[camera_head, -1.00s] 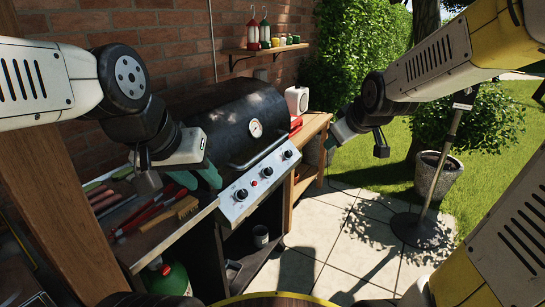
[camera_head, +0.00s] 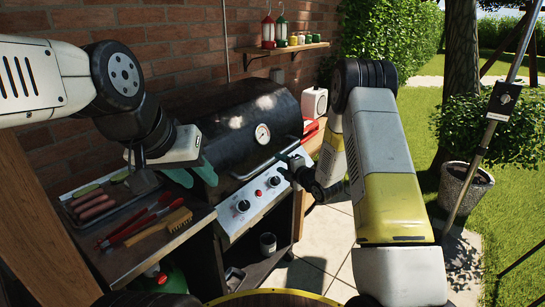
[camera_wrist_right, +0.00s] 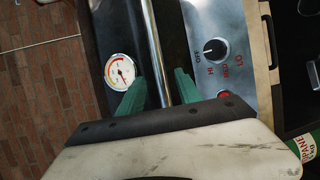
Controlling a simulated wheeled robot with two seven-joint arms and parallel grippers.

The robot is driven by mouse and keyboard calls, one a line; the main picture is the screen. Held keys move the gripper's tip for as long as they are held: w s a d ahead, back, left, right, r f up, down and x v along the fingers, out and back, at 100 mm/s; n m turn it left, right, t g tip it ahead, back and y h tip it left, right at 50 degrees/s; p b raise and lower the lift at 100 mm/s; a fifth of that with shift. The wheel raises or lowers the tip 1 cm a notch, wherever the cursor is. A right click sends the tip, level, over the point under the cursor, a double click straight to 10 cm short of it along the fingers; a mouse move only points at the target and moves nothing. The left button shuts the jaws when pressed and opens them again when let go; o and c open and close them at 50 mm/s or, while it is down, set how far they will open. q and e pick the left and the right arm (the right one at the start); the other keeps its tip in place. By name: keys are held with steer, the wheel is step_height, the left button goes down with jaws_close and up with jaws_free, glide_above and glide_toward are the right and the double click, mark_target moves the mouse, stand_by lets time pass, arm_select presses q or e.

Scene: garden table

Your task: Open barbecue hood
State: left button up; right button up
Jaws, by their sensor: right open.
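The black barbecue hood (camera_head: 235,118) is down, with a round gauge (camera_head: 262,134) on its front. Its bar handle (camera_head: 250,168) runs along the lower front edge, above the knob panel (camera_head: 262,192). My right gripper (camera_head: 291,162) is at the right end of the handle. In the right wrist view, the metal handle (camera_wrist_right: 154,45) passes between the open green fingers (camera_wrist_right: 159,91), with a gap visible beside it. My left gripper (camera_head: 194,174) has its green fingers apart and empty, by the left side of the barbecue, above the side shelf.
A wall shelf (camera_head: 285,48) holds lanterns and jars. A white canister (camera_head: 314,102) stands right of the barbecue. Paving in front is open.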

mark_target(274, 160)
steer(key=x, duration=0.6)
steer(key=shift+w+a+f, duration=0.1)
steer(key=shift+w+a, duration=0.15)
jaws_close()
stand_by(1.2)
